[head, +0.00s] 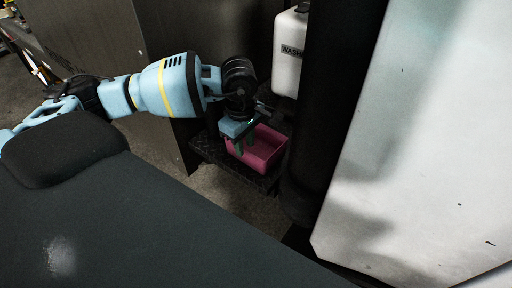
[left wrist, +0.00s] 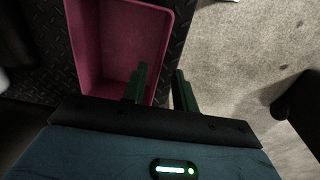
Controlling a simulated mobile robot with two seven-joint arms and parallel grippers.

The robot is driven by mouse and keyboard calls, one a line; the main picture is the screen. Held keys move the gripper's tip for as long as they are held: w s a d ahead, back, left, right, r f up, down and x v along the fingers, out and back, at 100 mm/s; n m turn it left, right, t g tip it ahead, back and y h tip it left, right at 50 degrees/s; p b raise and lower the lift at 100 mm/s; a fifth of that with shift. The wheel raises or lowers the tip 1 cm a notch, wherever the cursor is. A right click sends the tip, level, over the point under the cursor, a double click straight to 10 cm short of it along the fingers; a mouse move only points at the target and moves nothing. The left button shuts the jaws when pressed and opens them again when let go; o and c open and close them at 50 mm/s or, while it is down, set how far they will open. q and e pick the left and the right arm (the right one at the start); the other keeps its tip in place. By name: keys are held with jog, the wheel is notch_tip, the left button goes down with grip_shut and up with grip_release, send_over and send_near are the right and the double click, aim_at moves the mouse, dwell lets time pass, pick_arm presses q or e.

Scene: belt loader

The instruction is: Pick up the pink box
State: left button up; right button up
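The pink box (head: 266,152) is an open-topped tray on a dark, textured platform (head: 225,160) in the head view. It also fills the upper left of the left wrist view (left wrist: 112,42), and its inside looks empty. My left gripper (head: 245,143) is at the box's near-left side, its green fingers pointing down. In the left wrist view the fingers (left wrist: 160,77) are apart, one over the inside of the box and one outside, with the box's side wall between them. Whether either finger touches the wall I cannot tell. My right gripper is not in view.
A white container labelled "WASH" (head: 289,55) stands behind the box. A dark upright column (head: 335,90) is close on the right, beside a large white panel (head: 420,150). A dark cabinet wall (head: 160,60) stands behind my left arm. Bare floor (left wrist: 240,65) lies beside the platform.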

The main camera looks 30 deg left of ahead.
aim_at(246, 162)
pick_arm(q)
jog(key=shift+w+f+p, duration=0.15)
jog(key=shift+f+p, duration=0.15)
jog(key=shift+f, duration=2.2)
grip_shut()
